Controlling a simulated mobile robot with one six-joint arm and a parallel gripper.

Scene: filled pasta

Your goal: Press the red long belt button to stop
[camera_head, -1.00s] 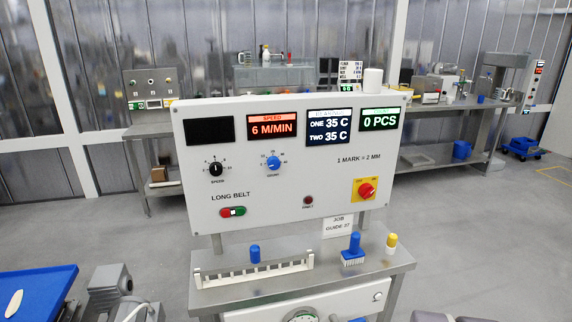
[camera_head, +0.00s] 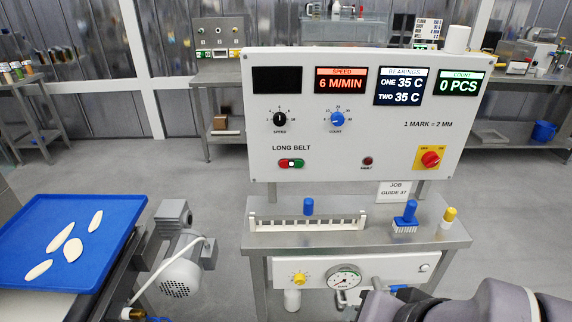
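The long belt buttons sit on the lower left of the white control panel (camera_head: 365,115), under the words LONG BELT. The red button (camera_head: 284,163) is on the left and the green button (camera_head: 299,163) is on the right. My arm (camera_head: 500,302) comes in at the lower right, low and in front of the bench. My gripper (camera_head: 350,297) seems to be at its left end, below the pressure gauge, well below and apart from the buttons. Its fingers are too small and mixed with the fittings behind to tell whether they are open.
The panel also carries speed and count knobs, displays and a red switch on yellow (camera_head: 431,159). On the steel bench (camera_head: 420,236) below stand a white rack (camera_head: 306,222), a blue brush (camera_head: 406,215) and a yellow-capped bottle (camera_head: 448,217). A blue tray (camera_head: 110,235) with pale pieces is left.

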